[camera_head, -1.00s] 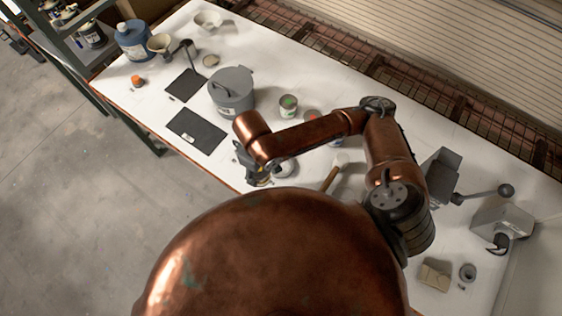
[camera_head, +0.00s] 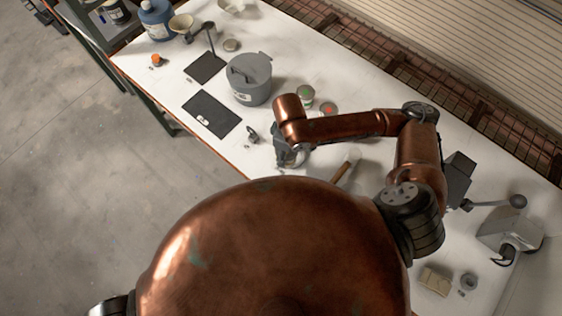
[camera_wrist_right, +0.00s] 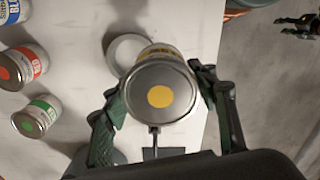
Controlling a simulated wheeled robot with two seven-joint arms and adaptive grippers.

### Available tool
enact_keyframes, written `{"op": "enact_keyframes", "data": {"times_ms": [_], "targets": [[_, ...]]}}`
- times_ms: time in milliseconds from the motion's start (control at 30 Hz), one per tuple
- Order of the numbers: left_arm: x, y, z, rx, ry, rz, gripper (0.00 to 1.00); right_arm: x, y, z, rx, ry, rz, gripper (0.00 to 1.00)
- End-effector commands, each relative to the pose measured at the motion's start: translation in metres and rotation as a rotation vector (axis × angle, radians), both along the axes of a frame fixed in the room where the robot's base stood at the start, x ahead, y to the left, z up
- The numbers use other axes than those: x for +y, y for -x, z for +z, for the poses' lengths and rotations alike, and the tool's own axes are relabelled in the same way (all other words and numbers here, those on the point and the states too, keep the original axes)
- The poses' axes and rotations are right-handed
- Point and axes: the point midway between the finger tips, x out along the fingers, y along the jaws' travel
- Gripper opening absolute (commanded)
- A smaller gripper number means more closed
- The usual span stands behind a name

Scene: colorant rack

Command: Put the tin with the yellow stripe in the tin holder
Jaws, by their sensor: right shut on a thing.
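The tin with the yellow stripe (camera_wrist_right: 163,88) is between the two fingers of my right gripper (camera_wrist_right: 160,95). Its end with a yellow dot faces the wrist camera, and its label is mostly hidden. In the head view my right gripper (camera_head: 287,152) is over the table's near edge, partly covered by my arm. A pale ring (camera_wrist_right: 122,50) lies on the table beyond the tin. A small dark piece (camera_head: 252,135) stands left of the gripper. I cannot tell whether either is the tin holder.
A green-marked tin (camera_head: 305,94) and a red-marked tin (camera_head: 329,109) stand beyond my right forearm. A brush (camera_head: 346,168) lies to the right. Bare floor is beyond the near edge.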

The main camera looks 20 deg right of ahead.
Motion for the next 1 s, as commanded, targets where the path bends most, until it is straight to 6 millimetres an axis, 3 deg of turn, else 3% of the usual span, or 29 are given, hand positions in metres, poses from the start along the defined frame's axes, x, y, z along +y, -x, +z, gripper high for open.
{"op": "enact_keyframes", "data": {"times_ms": [300,667,1000], "targets": [[0.000,-0.004,0.004,-0.006,0.001,-0.001,0.40,-0.029,-0.028,-0.042,0.001,0.002,-0.003,0.05],[0.000,-0.004,0.006,-0.007,0.001,-0.001,0.40,-0.042,-0.040,-0.064,0.001,0.003,-0.003,0.05],[0.000,-0.004,0.013,-0.007,0.001,-0.001,0.40,-0.040,-0.040,-0.093,0.000,0.000,0.000,0.05]]}}
